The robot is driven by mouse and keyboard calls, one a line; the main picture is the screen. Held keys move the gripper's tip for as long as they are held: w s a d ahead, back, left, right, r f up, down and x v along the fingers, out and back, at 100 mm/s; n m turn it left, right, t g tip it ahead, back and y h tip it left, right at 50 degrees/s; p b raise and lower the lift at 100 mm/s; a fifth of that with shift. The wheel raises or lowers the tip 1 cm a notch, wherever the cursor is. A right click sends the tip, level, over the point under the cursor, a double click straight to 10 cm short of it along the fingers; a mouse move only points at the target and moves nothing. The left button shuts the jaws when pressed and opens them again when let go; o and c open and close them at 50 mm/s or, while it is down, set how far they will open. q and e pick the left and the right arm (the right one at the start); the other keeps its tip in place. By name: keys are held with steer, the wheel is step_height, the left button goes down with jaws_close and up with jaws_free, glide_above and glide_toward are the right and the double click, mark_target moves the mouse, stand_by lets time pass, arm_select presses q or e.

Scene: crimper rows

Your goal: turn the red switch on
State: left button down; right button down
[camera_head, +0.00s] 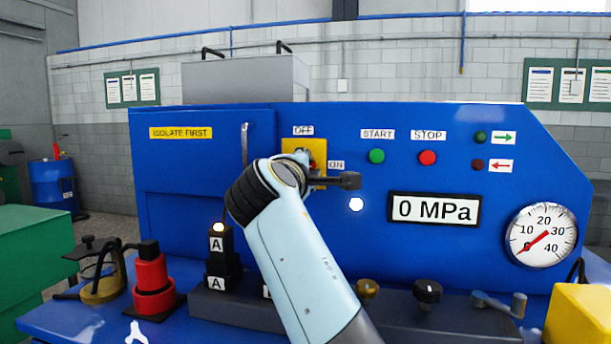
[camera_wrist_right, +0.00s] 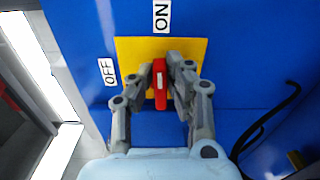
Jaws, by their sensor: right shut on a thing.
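The red switch (camera_wrist_right: 160,88) is a red handle with a white mark on a yellow plate (camera_wrist_right: 135,48). In the right wrist view the handle lies in line with the ON label (camera_wrist_right: 162,16), and the OFF label (camera_wrist_right: 110,72) is off to its left. My right gripper (camera_wrist_right: 161,76) is shut on the handle, one finger on each side. In the head view the yellow plate (camera_head: 292,146) is on the blue panel, with OFF above and ON to the right. My right wrist and gripper hide most of the switch there. My left gripper is not in view.
The blue panel (camera_head: 440,150) also has a green START button (camera_head: 377,156), a red STOP button (camera_head: 428,158), a display reading 0 MPa (camera_head: 434,209) and a dial gauge (camera_head: 541,236). Black blocks marked A, a red-and-black tool (camera_head: 152,278) and a yellow block (camera_head: 582,322) stand in front.

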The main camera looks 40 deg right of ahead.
steer(key=shift+f+m, duration=0.2)
steer(key=shift+m, duration=0.2)
steer(key=c, duration=1.3)
jaws_free()
steer(key=shift+r, duration=0.1)
